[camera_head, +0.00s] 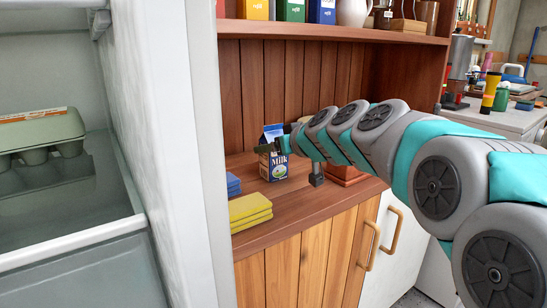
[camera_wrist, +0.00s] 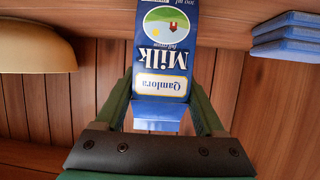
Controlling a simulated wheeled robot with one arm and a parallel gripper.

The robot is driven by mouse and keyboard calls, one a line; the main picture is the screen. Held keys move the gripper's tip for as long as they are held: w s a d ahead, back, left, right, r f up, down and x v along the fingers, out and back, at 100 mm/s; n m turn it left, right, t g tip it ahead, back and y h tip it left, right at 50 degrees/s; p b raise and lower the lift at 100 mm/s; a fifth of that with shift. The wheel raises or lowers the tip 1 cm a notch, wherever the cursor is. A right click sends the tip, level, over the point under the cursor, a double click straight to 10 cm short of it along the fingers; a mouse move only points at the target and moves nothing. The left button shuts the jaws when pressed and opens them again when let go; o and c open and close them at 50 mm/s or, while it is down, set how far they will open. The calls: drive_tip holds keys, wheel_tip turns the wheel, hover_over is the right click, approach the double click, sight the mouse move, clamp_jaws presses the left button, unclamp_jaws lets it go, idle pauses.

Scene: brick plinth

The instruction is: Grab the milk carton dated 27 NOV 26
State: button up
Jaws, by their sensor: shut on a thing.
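A blue and white milk carton (camera_head: 273,172) is at the wooden counter, near its back wall, in the head view. I cannot tell whether its base touches the counter. In the wrist view the carton (camera_wrist: 165,60) appears upside down, with the words "Milk" and "Qamlora" on its label. No date is readable on it. My gripper (camera_head: 277,147) reaches it from the right and is shut on its upper part. In the wrist view the green fingers of my gripper (camera_wrist: 160,88) lie on both sides of the carton.
Yellow sponges (camera_head: 250,207) and blue sponges (camera_head: 233,184) are stacked left of the carton. A reddish-brown stack (camera_head: 345,173) stands to the right, under my arm. A shelf (camera_head: 320,32) with boxes and a jug hangs above. A white fridge wall (camera_head: 165,130) borders the left side.

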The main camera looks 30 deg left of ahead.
clamp_jaws()
